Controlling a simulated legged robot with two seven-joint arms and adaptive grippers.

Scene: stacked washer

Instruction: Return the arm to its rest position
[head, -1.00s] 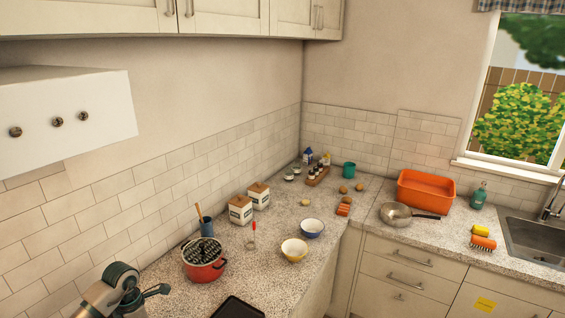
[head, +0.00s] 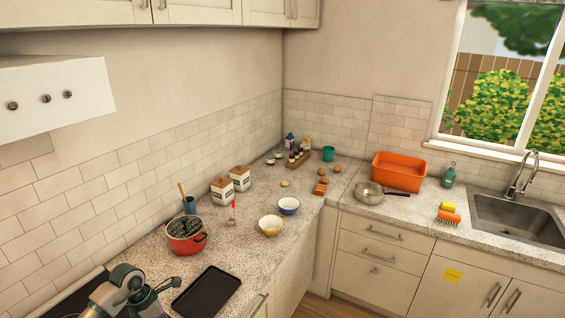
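My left arm comes in at the bottom left of the head view, grey with dark teal joints. Its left gripper (head: 152,292) is over the counter's near left part, left of a black tray (head: 206,291). It is small and seen partly end-on, so I cannot tell whether its fingers are apart. I see nothing held in it. My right gripper is out of view.
A red pot (head: 187,243) stands on the counter beyond my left gripper, with a stove edge (head: 80,296) at the lower left. Bowls (head: 270,225), canisters (head: 221,190), a pan (head: 368,194), an orange tub (head: 399,172) and a sink (head: 520,218) lie farther off.

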